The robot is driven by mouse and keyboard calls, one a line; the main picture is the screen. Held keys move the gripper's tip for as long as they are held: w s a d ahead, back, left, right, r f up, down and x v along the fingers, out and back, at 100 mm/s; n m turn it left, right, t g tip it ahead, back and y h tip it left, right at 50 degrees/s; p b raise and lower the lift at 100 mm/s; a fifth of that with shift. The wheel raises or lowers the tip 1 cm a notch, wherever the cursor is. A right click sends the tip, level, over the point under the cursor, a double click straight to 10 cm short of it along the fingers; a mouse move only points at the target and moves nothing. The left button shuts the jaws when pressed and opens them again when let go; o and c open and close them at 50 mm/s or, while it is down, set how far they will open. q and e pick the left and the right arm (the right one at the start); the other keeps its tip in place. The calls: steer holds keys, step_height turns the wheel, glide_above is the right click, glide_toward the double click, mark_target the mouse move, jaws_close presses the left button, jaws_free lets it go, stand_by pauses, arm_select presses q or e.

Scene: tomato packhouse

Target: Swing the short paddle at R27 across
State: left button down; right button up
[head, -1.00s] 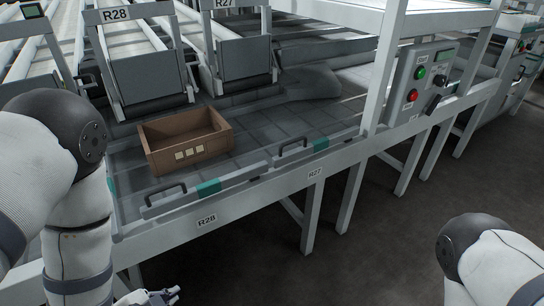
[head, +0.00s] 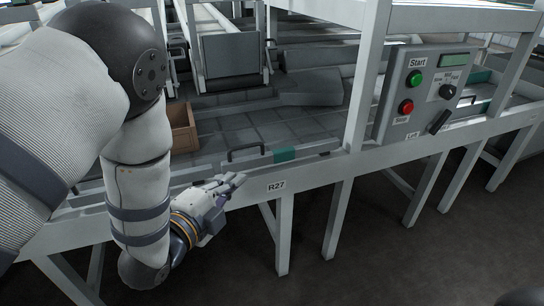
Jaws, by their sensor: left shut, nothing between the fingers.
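The short paddle (head: 265,157) at R27 lies along the front edge of the grey table, above the R27 label (head: 276,186). It has a black handle (head: 245,150) and a teal patch (head: 286,154). It looks lined up with the edge rail. My left gripper (head: 238,181) is shut and empty. It is in front of the rail, just left of the R27 label and below the black handle, and seems apart from the paddle. My left arm hides the R28 paddle and much of the left side. My right gripper is not in view.
A brown box (head: 184,136) stands on the table, partly hidden by my left arm. A control panel (head: 422,95) with green and red buttons stands right of a white post (head: 366,85). The tiled deck (head: 235,130) behind the paddle is clear.

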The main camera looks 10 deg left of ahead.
mark_target(250, 157)
arm_select(q)
steer(key=a+b+x, duration=0.2)
steer(key=x, duration=1)
steer(key=shift+w+a+f, duration=0.15)
steer(key=shift+w+a, duration=0.3)
steer(key=shift+w, duration=0.15)
